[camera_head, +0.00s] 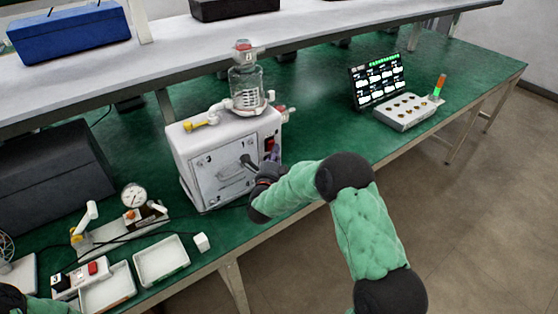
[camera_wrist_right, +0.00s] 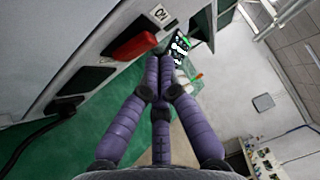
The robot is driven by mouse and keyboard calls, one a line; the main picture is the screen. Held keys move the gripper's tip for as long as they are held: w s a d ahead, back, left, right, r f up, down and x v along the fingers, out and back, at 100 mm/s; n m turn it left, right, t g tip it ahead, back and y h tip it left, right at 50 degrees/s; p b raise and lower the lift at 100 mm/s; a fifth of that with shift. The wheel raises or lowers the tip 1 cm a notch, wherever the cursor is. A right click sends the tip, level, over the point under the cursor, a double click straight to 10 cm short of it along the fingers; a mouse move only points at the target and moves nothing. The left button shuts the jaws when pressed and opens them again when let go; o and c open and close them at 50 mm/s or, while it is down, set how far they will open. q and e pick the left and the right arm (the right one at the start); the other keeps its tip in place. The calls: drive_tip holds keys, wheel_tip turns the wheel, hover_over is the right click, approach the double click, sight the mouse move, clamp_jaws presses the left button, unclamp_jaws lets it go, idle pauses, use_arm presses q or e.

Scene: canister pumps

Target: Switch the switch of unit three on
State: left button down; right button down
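The white pump unit (camera_head: 221,165), with a figure 3 on its front plate and a glass canister (camera_head: 246,85) on top, stands on the green bench. Its red switch (camera_head: 269,144) is on the right side face. In the right wrist view the red switch (camera_wrist_right: 134,46) sits in a dark recess beside a small label; which way it is tipped I cannot tell. My right gripper (camera_wrist_right: 161,72) has its purple fingers close together, empty, just beside the switch; contact is unclear. In the head view it (camera_head: 272,158) is partly hidden by my wrist.
A power cord (camera_wrist_right: 42,128) plugs into the side face below the switch. A gauge (camera_head: 134,196), white trays (camera_head: 161,260) and a small white cube (camera_head: 201,243) lie left. A screen (camera_head: 378,80) and button box (camera_head: 408,111) stand right. The bench between is clear.

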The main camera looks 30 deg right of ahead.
drive_tip(key=shift+w, duration=0.2)
drive_tip(key=shift+w+r+n+g+y+p, duration=0.3)
drive_tip(key=shift+w+n+p, duration=0.1)
drive_tip(key=shift+p, duration=0.15)
